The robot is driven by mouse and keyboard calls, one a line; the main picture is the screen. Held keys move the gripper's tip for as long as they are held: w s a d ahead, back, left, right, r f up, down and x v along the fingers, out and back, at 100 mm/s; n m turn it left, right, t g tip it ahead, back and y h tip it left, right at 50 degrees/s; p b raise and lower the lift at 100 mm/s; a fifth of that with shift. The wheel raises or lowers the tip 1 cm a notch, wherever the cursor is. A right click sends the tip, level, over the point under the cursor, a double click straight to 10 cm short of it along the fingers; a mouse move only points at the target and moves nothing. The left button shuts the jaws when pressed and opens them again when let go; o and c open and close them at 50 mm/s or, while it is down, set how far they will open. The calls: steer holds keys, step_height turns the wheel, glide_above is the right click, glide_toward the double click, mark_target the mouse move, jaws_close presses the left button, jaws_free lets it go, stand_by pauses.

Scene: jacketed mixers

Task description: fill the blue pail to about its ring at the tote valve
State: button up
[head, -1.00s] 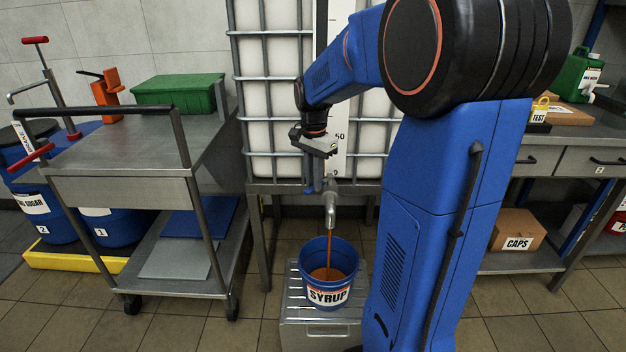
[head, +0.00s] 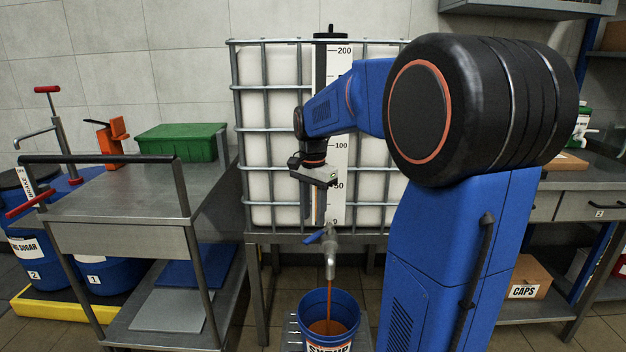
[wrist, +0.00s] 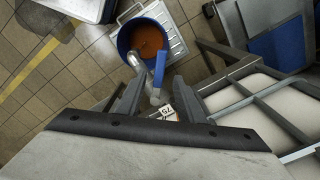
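The blue pail (head: 304,311), labelled SYRUP, stands under the tote valve (head: 331,249). A brown stream (head: 330,284) runs from the spout into it. Brown syrup (wrist: 147,37) covers the bottom, with blue wall showing above it; I cannot make out the ring. The valve's blue handle (head: 314,237) points to the left in the head view; it also shows in the wrist view (wrist: 233,75), sticking out sideways from the spout. My gripper (head: 318,177) is above the valve.
The caged white tote (head: 270,140) with a level scale (head: 341,120) stands behind the valve on a metal stand. The pail sits on a grey slatted platform (wrist: 172,30). A steel cart (head: 115,200) stands to the left, a workbench (head: 565,205) to the right.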

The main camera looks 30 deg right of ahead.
step_height(320, 180, up, 12)
stand_by(0.4)
steer(key=shift+a+f, duration=0.1)
steer(key=shift+f, duration=0.05)
